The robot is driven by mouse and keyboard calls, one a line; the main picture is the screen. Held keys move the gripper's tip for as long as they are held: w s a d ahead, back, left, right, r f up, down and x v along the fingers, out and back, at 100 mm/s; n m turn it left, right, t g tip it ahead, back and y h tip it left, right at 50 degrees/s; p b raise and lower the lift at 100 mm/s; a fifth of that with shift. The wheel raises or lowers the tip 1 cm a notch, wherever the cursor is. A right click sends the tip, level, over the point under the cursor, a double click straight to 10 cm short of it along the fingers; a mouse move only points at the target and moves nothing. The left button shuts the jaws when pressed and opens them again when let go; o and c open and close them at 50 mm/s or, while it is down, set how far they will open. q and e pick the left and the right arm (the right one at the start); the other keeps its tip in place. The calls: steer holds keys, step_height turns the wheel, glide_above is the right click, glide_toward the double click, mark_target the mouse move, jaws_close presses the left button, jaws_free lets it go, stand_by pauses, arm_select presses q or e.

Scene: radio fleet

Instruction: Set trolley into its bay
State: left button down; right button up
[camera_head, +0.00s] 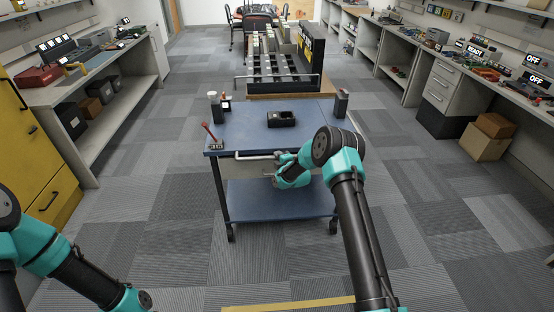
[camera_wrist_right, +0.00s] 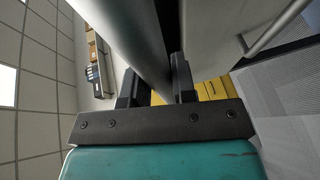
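The trolley (camera_head: 245,127) has a blue top, a blue lower shelf and dark castors, and stands upright in the aisle. Its pale handle bar (camera_head: 252,156) runs along the near edge. My right gripper (camera_head: 274,169) is at the right part of this handle, its fingers partly hidden. In the right wrist view the bar (camera_wrist_right: 152,48) passes between the two fingers (camera_wrist_right: 158,82), which appear closed on it. My left arm shows at the lower left, but its gripper is out of view. A yellow floor strip (camera_head: 290,304) lies at the bottom edge; whether it marks the bay is unclear.
On the trolley top are a black holder (camera_head: 281,119), a red-handled item (camera_head: 210,134) and small upright items. A slotted rack (camera_head: 278,65) stands just beyond. Benches line both sides, with a yellow cabinet (camera_head: 40,160) left and cardboard boxes (camera_head: 487,137) right. Near carpet is clear.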

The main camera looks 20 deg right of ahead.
steer(key=o, duration=0.4)
steer(key=shift+s, duration=0.15)
steer(key=s+d+r, duration=0.1)
steer(key=s+r, duration=0.2)
steer(key=s, duration=1.3)
steer(key=shift+s+d, duration=0.25)
steer(key=shift+s, duration=0.15)
steer(key=s+a+f+m+g+y, duration=0.1)
steer(key=s+a+f+m+g, duration=0.75)
steer(key=s, duration=0.45)
steer(key=s+a+f+m+g, duration=0.2)
steer(key=s+m, duration=0.3)
steer(key=s, duration=0.4)
steer(key=s+a+f+m+g+y, duration=0.1)
steer(key=s+a+m+g, duration=0.3)
steer(key=s, duration=0.6)
steer(key=shift+s+a+f+m+g+y, duration=0.3)
steer(key=shift+a+m, duration=0.35)
steer(key=shift+m, duration=0.6)
